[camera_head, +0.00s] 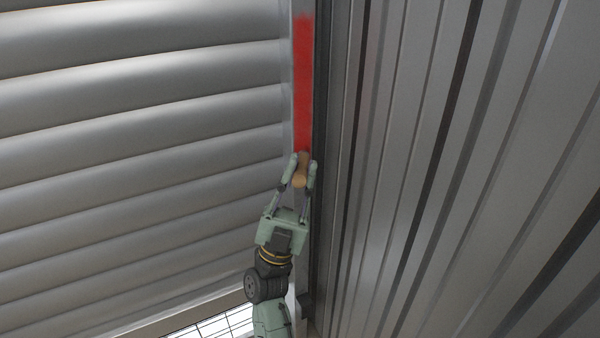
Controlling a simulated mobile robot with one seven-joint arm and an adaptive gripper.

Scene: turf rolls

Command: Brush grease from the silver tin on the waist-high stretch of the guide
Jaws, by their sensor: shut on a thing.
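My green gripper (302,167) is shut on the wooden handle of a brush (301,176) at the middle of the view. The brush's head end points up at the guide; its bristles are hard to make out. The guide (303,8) is a narrow upright metal strip beside the slatted shutter. A long red stretch of grease (304,85) covers the guide from near the top of the view down to the brush. The brush is at the lower end of the red, and I cannot tell if it touches. The silver tin is not in view.
A grey slatted roller shutter (140,110) fills the left side. A ribbed metal wall (460,150) stands close on the right of the guide. A bright gridded patch (215,325) shows at the bottom, below the shutter's lower edge.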

